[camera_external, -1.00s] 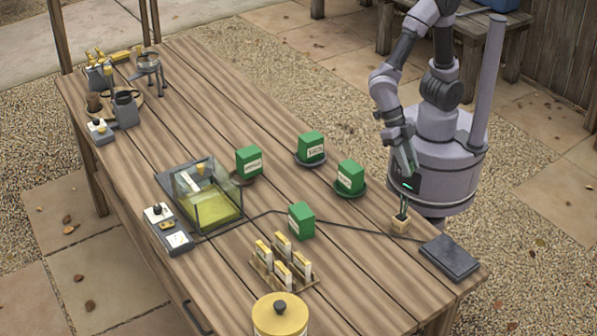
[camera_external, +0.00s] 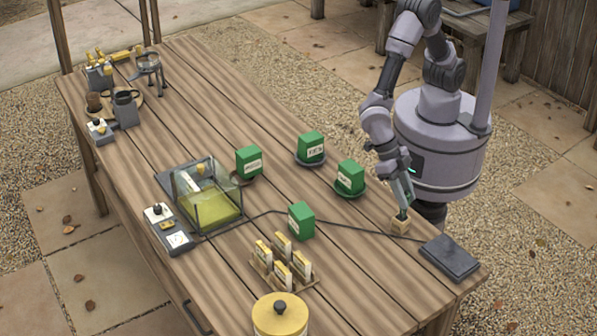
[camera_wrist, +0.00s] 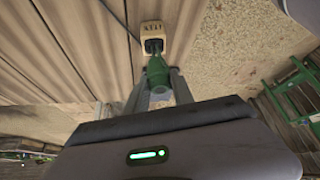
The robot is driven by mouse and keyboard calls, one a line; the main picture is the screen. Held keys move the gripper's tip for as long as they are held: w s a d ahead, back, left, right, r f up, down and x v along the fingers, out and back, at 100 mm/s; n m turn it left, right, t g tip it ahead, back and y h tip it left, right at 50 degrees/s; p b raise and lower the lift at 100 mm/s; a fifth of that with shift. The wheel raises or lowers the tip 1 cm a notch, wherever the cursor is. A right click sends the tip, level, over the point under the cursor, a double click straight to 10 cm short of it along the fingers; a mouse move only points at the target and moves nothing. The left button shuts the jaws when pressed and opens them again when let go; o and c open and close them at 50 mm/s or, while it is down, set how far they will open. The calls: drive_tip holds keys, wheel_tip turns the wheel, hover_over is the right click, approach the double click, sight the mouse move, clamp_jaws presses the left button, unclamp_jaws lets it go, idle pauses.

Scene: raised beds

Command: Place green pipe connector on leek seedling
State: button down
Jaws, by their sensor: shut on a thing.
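My gripper (camera_external: 403,201) points down over a small pale wooden block (camera_external: 400,227) near the table's right edge. In the wrist view, my gripper (camera_wrist: 158,76) is shut on a small green piece (camera_wrist: 157,70), which looks like the green pipe connector. The green piece also shows as a dark green bit (camera_external: 402,214) in the external view, at the top of the block. In the wrist view its far end meets a dark spot in the face of the block (camera_wrist: 152,29); I cannot tell whether it sits in it. I cannot make out which thing is the leek seedling.
A dark flat pad (camera_external: 450,257) with a cable lies right of the block. A rack of yellow-topped packets (camera_external: 283,262) and a glass tank (camera_external: 208,200) stand farther left.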

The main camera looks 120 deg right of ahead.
drive_tip(key=shift+f+b, duration=0.6)
drive_tip(key=shift+f, duration=1.1)
drive_tip(key=shift+f+b, duration=0.2)
drive_tip(key=shift+b, duration=0.1)
drive_tip(key=c, duration=1.1)
unclamp_jaws()
drive_tip(key=shift+r, duration=0.1)
